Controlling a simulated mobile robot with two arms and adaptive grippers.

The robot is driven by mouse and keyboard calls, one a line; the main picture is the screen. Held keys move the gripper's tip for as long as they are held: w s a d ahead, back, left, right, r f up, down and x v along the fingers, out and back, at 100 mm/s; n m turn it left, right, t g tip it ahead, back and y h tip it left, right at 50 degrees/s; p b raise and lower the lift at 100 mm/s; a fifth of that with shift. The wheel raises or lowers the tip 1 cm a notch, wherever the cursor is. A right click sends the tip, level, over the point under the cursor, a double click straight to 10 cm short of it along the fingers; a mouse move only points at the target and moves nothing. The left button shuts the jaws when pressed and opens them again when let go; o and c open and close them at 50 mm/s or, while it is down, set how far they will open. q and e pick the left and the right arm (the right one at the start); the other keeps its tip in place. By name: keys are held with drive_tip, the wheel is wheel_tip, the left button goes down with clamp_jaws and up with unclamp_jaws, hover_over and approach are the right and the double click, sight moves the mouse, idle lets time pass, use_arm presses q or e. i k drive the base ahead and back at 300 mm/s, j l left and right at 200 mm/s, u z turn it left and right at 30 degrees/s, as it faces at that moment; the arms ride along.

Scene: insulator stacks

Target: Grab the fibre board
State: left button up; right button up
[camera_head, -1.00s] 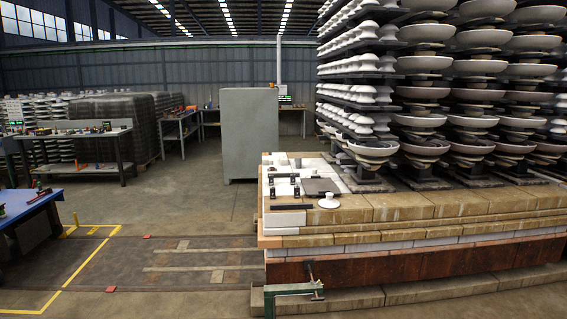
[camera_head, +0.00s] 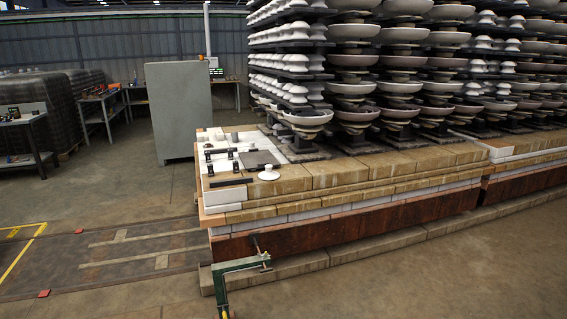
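Small parts lie on the near left corner of the brick-topped kiln car (camera_head: 330,180). Among them are a dark grey flat square plate (camera_head: 258,159), dark bars, one of them a black bar (camera_head: 231,183), and a white disc-shaped insulator (camera_head: 268,173). White flat slabs (camera_head: 222,168) form the surface under them. I cannot tell which of these flat pieces is the fibre board. Neither of my grippers is in view.
Tall stacks of white insulators (camera_head: 355,90) stand on the car. A green bracket (camera_head: 236,268) stands in front of its near side. A grey cabinet (camera_head: 178,110) stands behind, workbenches at left. The floor at front right (camera_head: 450,270) is clear.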

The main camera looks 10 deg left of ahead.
sight(220, 136)
drive_tip(key=i+j+u, duration=0.7)
drive_tip(key=u, duration=0.15)
drive_tip(key=i+j+u, duration=0.4)
drive_tip(key=i+u, duration=0.5)
drive_tip(key=i, duration=1.4)
drive_tip(key=i+l+z, duration=0.2)
drive_tip(key=i, duration=0.45)
drive_tip(key=i+z, duration=0.25)
drive_tip(key=i, duration=0.35)
drive_tip(key=i+j+z, duration=0.2)
drive_tip(key=i, duration=0.4)
drive_tip(key=i+j+z, duration=0.2)
drive_tip(key=i, duration=0.45)
drive_tip(key=i+z, duration=0.45)
drive_tip(key=i+j+z, duration=0.2)
drive_tip(key=z, duration=0.25)
drive_tip(key=i+j+z, duration=0.7)
drive_tip(key=z, duration=0.2)
drive_tip(key=i+j+z, duration=0.2)
drive_tip(key=j+z, duration=0.25)
drive_tip(key=j, duration=0.15)
